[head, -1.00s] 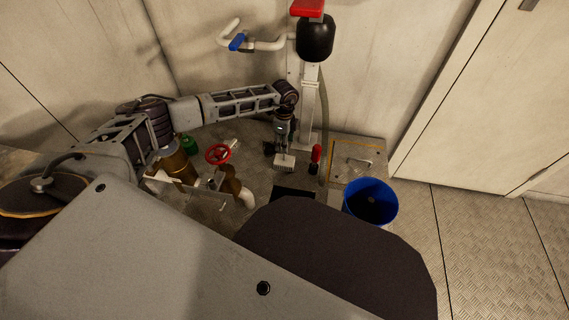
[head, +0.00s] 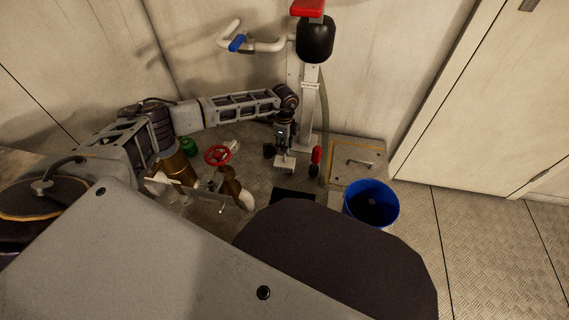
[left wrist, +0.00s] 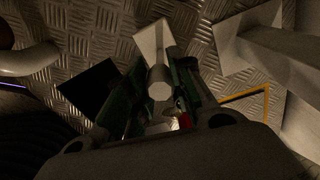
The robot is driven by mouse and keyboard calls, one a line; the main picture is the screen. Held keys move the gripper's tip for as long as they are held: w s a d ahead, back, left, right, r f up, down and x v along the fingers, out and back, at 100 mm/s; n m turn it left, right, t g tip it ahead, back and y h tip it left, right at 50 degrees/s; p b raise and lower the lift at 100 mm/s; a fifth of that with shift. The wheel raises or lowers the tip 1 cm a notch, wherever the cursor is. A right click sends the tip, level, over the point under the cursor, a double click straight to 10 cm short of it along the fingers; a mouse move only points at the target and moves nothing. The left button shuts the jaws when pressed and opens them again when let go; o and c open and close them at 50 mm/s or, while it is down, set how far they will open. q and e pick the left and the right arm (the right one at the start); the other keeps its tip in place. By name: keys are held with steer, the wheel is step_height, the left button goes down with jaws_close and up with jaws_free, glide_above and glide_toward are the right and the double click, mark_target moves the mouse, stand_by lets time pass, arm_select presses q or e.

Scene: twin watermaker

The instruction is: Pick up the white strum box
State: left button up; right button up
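The white strum box (head: 284,163) sits low over the metal floor, straight below my left gripper (head: 284,148). Its ribbed lower edge faces the head camera. In the left wrist view the strum box (left wrist: 152,40) shows as a pale block with a round pale stub (left wrist: 160,84) pointing at the camera. The stub lies between the two fingers of my left gripper (left wrist: 162,72). The fingers look spread to either side of it, and I see no clear contact. The gripper hides part of the box. My right gripper is in neither view.
A white post (head: 309,110) and a red handle (head: 316,156) stand just right of the gripper. A red valve wheel (head: 218,155) on brass pipework is to the left. A dark square opening (head: 294,195) lies in front. A blue bucket (head: 371,203) stands at the right.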

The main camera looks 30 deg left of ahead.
arm_select(q)
jaws_close()
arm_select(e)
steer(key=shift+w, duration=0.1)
arm_select(q)
steer(key=shift+r, duration=0.1)
steer(key=shift+r+p, duration=0.4)
steer(key=shift+r, duration=0.35)
step_height(320, 180, up, 7)
steer(key=p, duration=0.3)
steer(key=shift+r, duration=0.7)
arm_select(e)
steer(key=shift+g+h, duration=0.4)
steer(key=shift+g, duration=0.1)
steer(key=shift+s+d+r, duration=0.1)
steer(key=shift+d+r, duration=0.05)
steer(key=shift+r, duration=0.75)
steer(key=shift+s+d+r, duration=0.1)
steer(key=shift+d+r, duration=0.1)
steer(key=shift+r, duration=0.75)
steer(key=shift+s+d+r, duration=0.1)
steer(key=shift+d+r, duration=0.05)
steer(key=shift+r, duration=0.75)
arm_select(q)
steer(key=shift+s+f, duration=0.1)
steer(key=shift+f, duration=0.05)
